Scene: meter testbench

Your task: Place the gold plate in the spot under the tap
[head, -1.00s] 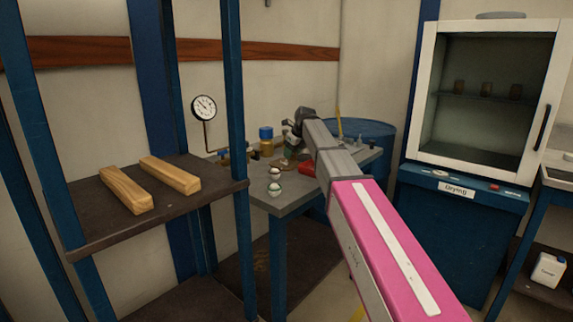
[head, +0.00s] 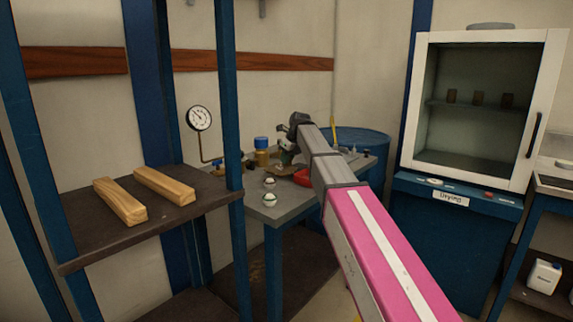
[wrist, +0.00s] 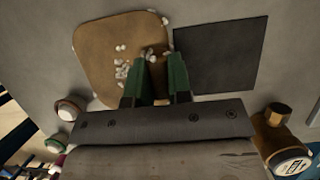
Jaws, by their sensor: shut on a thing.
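The gold plate (wrist: 105,45) is a flat tan-gold piece with rounded corners in the wrist view, with several white pebble-like bits on and around it. My gripper (wrist: 156,80) has its green fingers at the plate's lower right edge and appears shut on it. A dark grey square (wrist: 220,55) lies just right of the plate on the grey bench top. I cannot tell whether the plate touches the bench. In the head view my arm reaches over the bench (head: 285,208) and hides the plate. I cannot clearly make out a tap.
Two round white-topped items (head: 269,199) stand near the bench's front left. An amber jar (wrist: 290,155) is at lower right in the wrist view. A pressure gauge (head: 199,118) rises behind the bench. A shelf with wooden blocks (head: 120,201) is left; a drying cabinet (head: 475,100) is right.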

